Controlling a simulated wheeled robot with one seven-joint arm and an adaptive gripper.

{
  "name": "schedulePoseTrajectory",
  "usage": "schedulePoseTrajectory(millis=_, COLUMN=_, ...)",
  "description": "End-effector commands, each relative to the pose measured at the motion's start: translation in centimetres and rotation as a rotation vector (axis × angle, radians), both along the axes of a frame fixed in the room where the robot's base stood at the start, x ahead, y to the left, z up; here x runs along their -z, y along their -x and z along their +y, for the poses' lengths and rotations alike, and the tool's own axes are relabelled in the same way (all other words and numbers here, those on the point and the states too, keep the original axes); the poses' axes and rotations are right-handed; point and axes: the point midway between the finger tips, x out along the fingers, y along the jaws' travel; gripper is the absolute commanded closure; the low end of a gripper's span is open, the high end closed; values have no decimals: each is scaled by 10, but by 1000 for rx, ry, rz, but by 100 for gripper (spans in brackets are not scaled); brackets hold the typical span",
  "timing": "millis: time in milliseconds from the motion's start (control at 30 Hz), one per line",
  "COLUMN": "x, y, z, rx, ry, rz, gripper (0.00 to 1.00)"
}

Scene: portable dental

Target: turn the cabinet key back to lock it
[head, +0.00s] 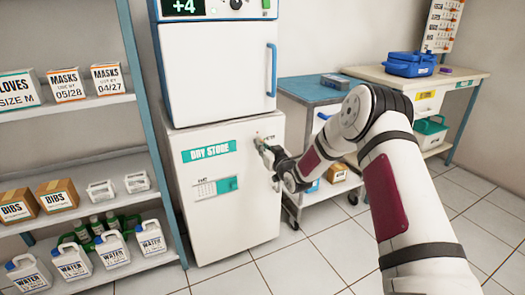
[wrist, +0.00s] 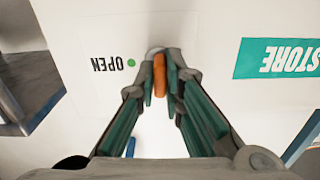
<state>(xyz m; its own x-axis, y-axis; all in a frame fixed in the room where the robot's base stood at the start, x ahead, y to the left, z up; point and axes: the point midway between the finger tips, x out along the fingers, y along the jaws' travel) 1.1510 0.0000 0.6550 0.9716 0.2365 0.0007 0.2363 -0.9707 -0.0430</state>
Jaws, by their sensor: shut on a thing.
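The white dry-store cabinet (head: 225,215) stands under a fridge in the head view, its door closed. My gripper (head: 263,148) is at the upper right of its door. In the wrist view my gripper (wrist: 161,85) is shut on the orange key (wrist: 175,77), with one finger on each side of it. A round grey piece shows just beyond the fingertips, mostly hidden. The printed word OPEN and a green dot (wrist: 131,63) are beside the key in the wrist view, upside down. The key itself is hidden by my gripper in the head view.
The green DRY STORE sign (head: 209,150) is on the door, left of my gripper. A blue-topped cart (head: 310,90) stands right of the cabinet. Shelves with boxes and water jugs (head: 73,262) are at left. Floor in front of the cabinet is clear.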

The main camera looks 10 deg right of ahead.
Motion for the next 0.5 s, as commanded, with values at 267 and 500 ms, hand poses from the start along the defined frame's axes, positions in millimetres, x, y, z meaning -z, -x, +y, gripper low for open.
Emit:
schedulePoseTrajectory(millis=267, x=0, y=0, z=-1, rx=1, ry=54, rz=-12, gripper=100)
schedulePoseTrajectory(millis=500, x=0, y=0, z=-1, rx=2, ry=59, rz=-13, gripper=100)
